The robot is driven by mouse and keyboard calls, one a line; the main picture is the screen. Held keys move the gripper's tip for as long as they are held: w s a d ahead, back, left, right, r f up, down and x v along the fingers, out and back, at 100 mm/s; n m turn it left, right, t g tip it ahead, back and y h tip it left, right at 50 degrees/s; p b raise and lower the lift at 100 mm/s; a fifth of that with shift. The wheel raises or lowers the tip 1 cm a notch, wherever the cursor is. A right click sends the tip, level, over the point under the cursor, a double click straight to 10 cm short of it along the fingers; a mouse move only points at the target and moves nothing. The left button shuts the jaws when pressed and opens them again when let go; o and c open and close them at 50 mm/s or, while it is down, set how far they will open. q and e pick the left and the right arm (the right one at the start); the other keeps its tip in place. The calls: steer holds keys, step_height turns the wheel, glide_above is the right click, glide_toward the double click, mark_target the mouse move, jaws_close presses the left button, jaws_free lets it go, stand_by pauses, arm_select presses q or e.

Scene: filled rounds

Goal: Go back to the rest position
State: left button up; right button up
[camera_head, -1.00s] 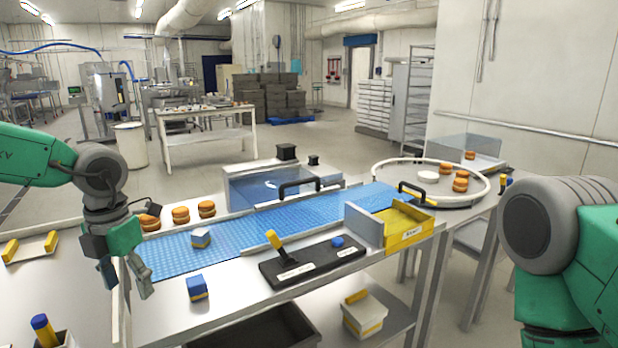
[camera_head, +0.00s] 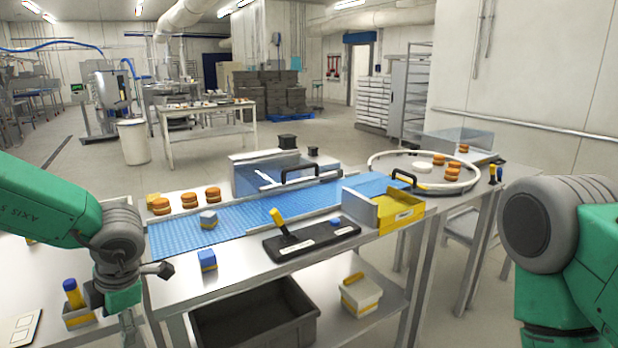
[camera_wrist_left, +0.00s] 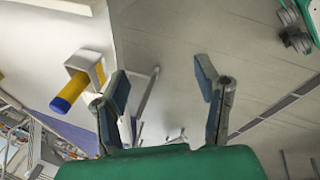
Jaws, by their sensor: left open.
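My left gripper (camera_wrist_left: 162,72) is open and empty in the left wrist view, its two dark fingers spread apart over bare floor. In the head view the left gripper (camera_head: 131,328) hangs at the lower left, beside the near left end of the bench, with its fingertips cut off by the bottom edge. A holder with a blue-and-yellow cylinder (camera_head: 74,294) stands just left of it; the cylinder also shows in the wrist view (camera_wrist_left: 70,92). My right arm shows at the right edge, but its gripper is out of view.
Orange rounds (camera_head: 189,201) sit behind the belt. A dark crate (camera_head: 255,318) is on the lower shelf.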

arm_select(q)
steer(key=s+d+f+m+t+b, duration=0.1)
steer(key=s+f+m+t, duration=0.1)
steer(key=s+f+m, duration=0.55)
steer(key=s+f+m+t+b, duration=0.1)
steer(key=s+f+m, duration=0.2)
steer(key=f+m, duration=0.8)
steer(key=s+d+f+m+g+h, duration=0.1)
steer(key=s+d+f+m+h, duration=0.1)
steer(key=s+m, duration=0.3)
steer(key=s+d+f+m+g+h+b, duration=0.1)
steer(key=s+f+m, duration=0.4)
steer(key=s, duration=0.8)
steer(key=shift+s+d+m+g+h+b, duration=0.35)
steer(key=shift+d+g, duration=0.25)
steer(key=shift+d, duration=0.35)
steer(key=shift+w+d, duration=0.1)
steer(key=shift+w, duration=0.1)
